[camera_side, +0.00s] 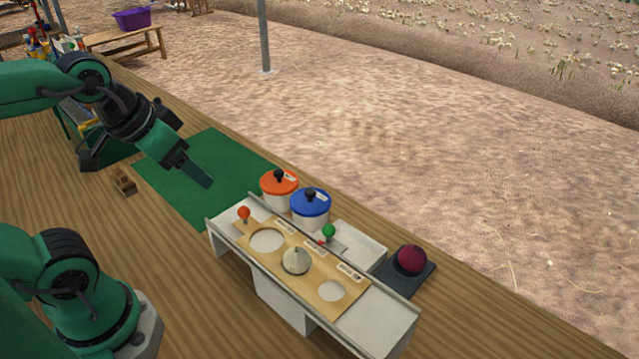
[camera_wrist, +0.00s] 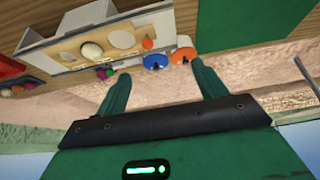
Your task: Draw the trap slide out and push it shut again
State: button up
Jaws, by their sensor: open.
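A white trough-like stand (camera_side: 384,323) carries a wooden board (camera_side: 268,268) with round holes; it also shows in the wrist view (camera_wrist: 75,33). A white onion (camera_side: 296,260) sits at the middle hole. An orange knob (camera_side: 244,213) stands at the board's left end, and a green knob (camera_side: 329,231) stands behind it on a pale plate. I cannot tell which knob belongs to the trap slide. My gripper (camera_side: 207,183) is over the green mat, left of and apart from the stand. In the wrist view its two fingers (camera_wrist: 163,85) are spread and empty.
An orange-lidded pot (camera_side: 279,188) and a blue-lidded pot (camera_side: 310,208) stand close behind the stand. A red onion (camera_side: 412,260) rests on a dark pad (camera_side: 404,284) at the right. The green mat (camera_side: 225,164) is clear. A small wooden block (camera_side: 124,182) lies left of it.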

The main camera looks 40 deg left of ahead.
jog(key=shift+w, duration=0.1)
jog(key=c, duration=0.5)
jog(key=n+g+y, duration=0.1)
jog(key=n+g, duration=0.6)
jog(key=g, duration=0.1)
send_over(330, 226)
jog(key=w, duration=0.2)
jog(key=w+x, duration=0.1)
jog(key=x, duration=0.5)
jog(key=shift+s+d, duration=0.1)
jog(key=shift+d, duration=0.6)
jog(key=shift+f, duration=0.1)
jog(key=shift+x, duration=3.8)
